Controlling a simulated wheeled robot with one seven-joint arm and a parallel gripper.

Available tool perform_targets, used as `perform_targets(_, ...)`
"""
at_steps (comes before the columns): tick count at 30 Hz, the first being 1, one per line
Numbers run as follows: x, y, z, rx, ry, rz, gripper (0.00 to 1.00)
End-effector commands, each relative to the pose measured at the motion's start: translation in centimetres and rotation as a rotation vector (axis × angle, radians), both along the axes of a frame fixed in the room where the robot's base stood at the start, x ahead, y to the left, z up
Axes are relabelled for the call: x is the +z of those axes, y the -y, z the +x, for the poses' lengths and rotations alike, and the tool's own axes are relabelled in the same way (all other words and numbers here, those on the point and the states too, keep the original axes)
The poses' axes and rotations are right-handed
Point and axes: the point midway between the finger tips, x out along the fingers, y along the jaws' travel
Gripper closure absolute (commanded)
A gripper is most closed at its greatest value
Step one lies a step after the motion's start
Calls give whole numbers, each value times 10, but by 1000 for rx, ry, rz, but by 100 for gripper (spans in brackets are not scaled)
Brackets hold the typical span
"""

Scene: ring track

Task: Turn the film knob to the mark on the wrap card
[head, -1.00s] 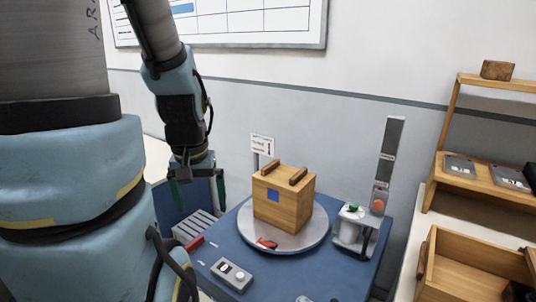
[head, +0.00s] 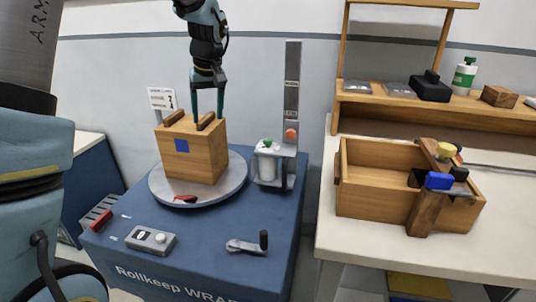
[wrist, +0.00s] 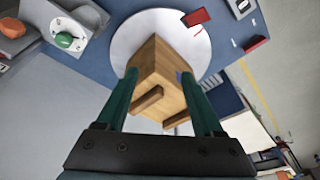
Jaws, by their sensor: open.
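A green knob (head: 268,143) sits on a white, ticked dial on top of the grey film carriage (head: 290,165) beside the upright mast. The knob also shows at the upper left of the wrist view (wrist: 64,40); its exact setting is too small to read. The wrap card (head: 162,99) is a small white sign on a post behind the crate, its print too small to read. My gripper (head: 208,112) is open with green fingers, by the top of the wooden crate (head: 195,160), left of the knob. In the wrist view the crate shows between the fingers (wrist: 160,74), with nothing gripped.
The crate stands on a round grey turntable (head: 230,188) with a red piece at its front. A control box (head: 150,241) and a crank handle (head: 246,245) are on the blue top. A bench (head: 400,255) with a wooden tray (head: 370,200) and shelf stands right.

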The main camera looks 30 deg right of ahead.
Motion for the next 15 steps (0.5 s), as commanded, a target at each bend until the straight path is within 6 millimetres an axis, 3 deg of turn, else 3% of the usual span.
perform_targets(1, -22, 46, 0, -5, 25, -3, 31)
perform_targets(3, -29, 94, -3, 16, 58, -8, 31)
perform_targets(6, -34, 149, -13, 44, 101, -22, 31)
perform_targets(10, -36, 190, -25, 74, 136, -39, 31)
perform_targets(15, -38, 203, -27, 87, 148, -45, 31)
